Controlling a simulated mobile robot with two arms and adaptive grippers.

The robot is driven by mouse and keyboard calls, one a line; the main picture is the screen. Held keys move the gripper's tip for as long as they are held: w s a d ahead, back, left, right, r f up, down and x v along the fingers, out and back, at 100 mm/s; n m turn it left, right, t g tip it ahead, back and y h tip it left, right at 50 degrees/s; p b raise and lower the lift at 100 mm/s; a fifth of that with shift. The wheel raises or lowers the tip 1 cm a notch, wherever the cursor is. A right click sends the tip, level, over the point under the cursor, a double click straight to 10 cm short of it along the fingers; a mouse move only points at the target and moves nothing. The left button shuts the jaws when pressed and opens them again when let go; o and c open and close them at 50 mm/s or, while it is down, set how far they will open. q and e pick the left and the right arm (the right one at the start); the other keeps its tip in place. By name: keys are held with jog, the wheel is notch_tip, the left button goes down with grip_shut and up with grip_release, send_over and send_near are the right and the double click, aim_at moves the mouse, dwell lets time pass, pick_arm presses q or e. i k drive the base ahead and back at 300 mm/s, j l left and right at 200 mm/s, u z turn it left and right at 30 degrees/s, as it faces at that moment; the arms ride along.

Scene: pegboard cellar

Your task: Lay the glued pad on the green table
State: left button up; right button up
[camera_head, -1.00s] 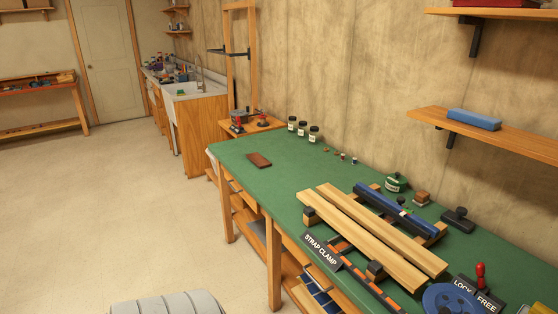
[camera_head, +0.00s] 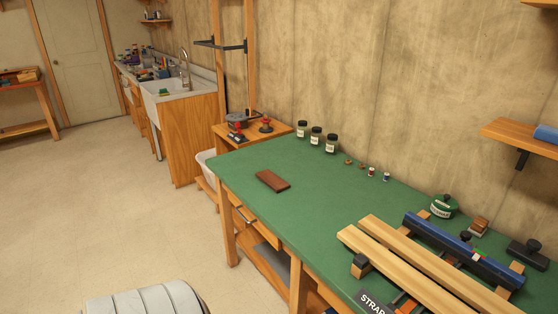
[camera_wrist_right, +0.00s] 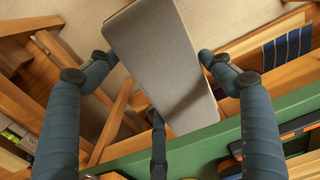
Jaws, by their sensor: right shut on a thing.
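In the right wrist view, my right gripper (camera_wrist_right: 155,85) is shut on a long grey slab-like pad (camera_wrist_right: 158,45). Dark blue fingers lie along both of its sides and one below it. I cannot see whether the pad carries glue. The green table (camera_head: 325,205) runs from the centre to the lower right of the head view. Its green edge also shows low in the right wrist view (camera_wrist_right: 205,140), beyond the pad. Neither gripper appears in the head view.
A dark brown flat block (camera_head: 272,181) lies near the table's far left corner. Several jars (camera_head: 316,137) and small items line the wall side. Two pale boards (camera_head: 405,258) and a blue bar (camera_head: 462,250) fill the near right. The green surface between is clear.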

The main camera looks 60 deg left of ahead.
aim_at(320, 211)
jog(key=i+j, duration=0.1)
jog(key=j, duration=2.4)
jog(key=i+j, duration=0.2)
jog(key=j, duration=0.2)
jog(key=i+j, duration=0.15)
jog(key=j, duration=0.25)
jog(key=i+j, duration=0.2)
jog(key=j, duration=0.2)
jog(key=i+j, duration=0.15)
jog(key=j, duration=0.2)
